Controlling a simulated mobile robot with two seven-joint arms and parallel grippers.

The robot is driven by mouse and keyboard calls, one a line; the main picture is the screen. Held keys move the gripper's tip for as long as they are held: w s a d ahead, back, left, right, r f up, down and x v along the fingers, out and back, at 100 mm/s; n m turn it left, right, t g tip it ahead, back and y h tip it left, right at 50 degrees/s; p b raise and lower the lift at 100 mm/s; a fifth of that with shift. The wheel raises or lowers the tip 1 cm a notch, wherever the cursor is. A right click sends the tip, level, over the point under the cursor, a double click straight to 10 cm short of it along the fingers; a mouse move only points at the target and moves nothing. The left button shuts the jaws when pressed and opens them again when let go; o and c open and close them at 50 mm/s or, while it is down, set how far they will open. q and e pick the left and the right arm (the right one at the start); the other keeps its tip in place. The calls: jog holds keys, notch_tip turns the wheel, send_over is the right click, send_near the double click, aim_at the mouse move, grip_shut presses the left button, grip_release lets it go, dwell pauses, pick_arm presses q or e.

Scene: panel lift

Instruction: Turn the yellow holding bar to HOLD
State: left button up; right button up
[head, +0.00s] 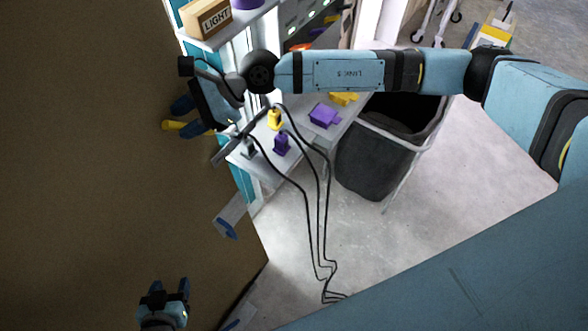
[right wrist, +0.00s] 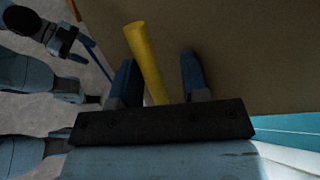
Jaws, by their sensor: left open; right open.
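The yellow holding bar (right wrist: 146,60) runs lengthwise between the two fingers of my right gripper (right wrist: 160,80) in the right wrist view, closer to the left finger. The fingers are open, and I cannot tell whether either touches the bar. In the head view, part of the yellow bar (head: 174,125) shows beside the right gripper (head: 188,115), against the brown panel (head: 90,150); the gripper hides the rest. No HOLD mark can be read. My left gripper (head: 170,287) is open and empty, low in the head view, over the panel.
A box marked LIGHT (head: 206,18) sits on the upper shelf. A dark bin (head: 370,165) stands behind. Floor at the centre right is clear except for cables.

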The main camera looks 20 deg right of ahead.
jog(key=w+d+r+m+g+y+b, duration=0.1)
jog(key=w+d+y+b, duration=0.3)
jog(key=d, duration=0.7)
jog(key=w+d+r+m+y+b, duration=0.1)
jog(key=d+r+m+b, duration=0.1)
jog(key=d+b, duration=0.65)
notch_tip(320, 180, down, 10)
jog(key=s+a+m+t+p, duration=0.25)
jog(key=m+t+p, duration=0.25)
jog(key=m+t, duration=1.1)
jog(key=s+d+f+m+h+p, duration=0.1)
jog(key=s+f+m+h, duration=0.3)
jog(key=f+m, duration=0.4)
jog(key=s+d+f+m+h, duration=0.2)
jog(key=s+f+m+h, duration=0.2)
jog(key=m, duration=1.4)
notch_tip(320, 180, down, 4)
jog(key=h, duration=0.3)
jog(key=shift+s+p, duration=0.4)
